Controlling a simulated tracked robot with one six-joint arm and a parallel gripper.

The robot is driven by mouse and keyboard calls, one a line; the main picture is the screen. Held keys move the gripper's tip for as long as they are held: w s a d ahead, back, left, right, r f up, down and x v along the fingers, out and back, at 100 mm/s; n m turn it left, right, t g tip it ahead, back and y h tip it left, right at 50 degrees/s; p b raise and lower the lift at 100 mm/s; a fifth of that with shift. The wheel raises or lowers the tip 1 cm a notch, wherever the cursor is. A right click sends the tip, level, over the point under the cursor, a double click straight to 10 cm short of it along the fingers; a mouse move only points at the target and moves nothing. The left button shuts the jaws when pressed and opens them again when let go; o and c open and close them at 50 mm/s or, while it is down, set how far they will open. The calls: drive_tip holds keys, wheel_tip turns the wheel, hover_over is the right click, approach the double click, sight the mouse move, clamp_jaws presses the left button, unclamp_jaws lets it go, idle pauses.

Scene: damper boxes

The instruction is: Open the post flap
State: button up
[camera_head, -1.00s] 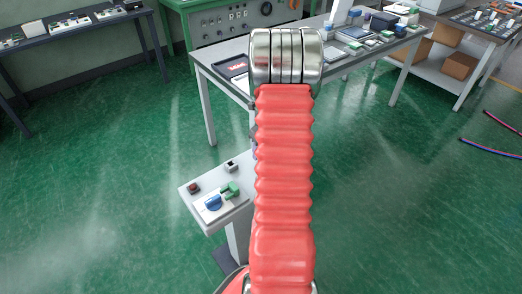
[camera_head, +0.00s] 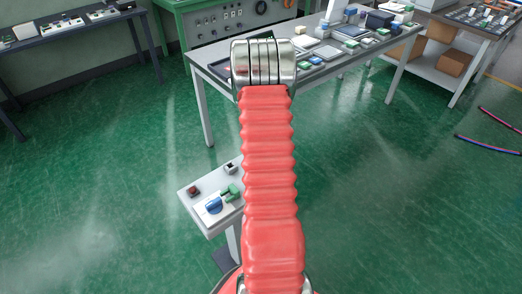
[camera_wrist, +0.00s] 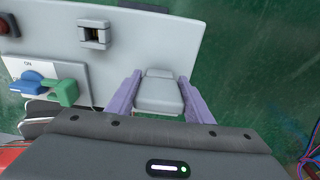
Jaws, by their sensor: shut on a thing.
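The post (camera_head: 214,224) is a small light grey stand in the head view, left of my arm. Its panel (camera_wrist: 150,35) fills the upper left of the wrist view. A grey flap-like piece (camera_wrist: 160,97), which looks like the post flap, is at the panel's lower right edge. My gripper (camera_wrist: 160,78) has its purple fingers on either side of this piece and is shut on it. I cannot tell how far the flap is turned. My arm hides the gripper and the flap in the head view.
The panel bears a red button (camera_wrist: 6,24), a dark-slotted block (camera_wrist: 94,34), a blue knob (camera_wrist: 27,82) and a green handle (camera_wrist: 64,90) close to my gripper's left. A workbench (camera_head: 207,99) stands behind. Cables (camera_head: 490,144) lie on the floor at right; the floor between is clear.

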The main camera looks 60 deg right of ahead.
drive_tip(key=shift+w, duration=0.15)
drive_tip(key=o, duration=1.5)
drive_tip(key=shift+r, duration=0.1)
drive_tip(key=r, duration=0.4)
drive_tip(key=w+r, duration=0.1)
drive_tip(key=r, duration=0.8)
drive_tip(key=shift+w+d+r, duration=0.2)
drive_tip(key=shift+d, duration=0.05)
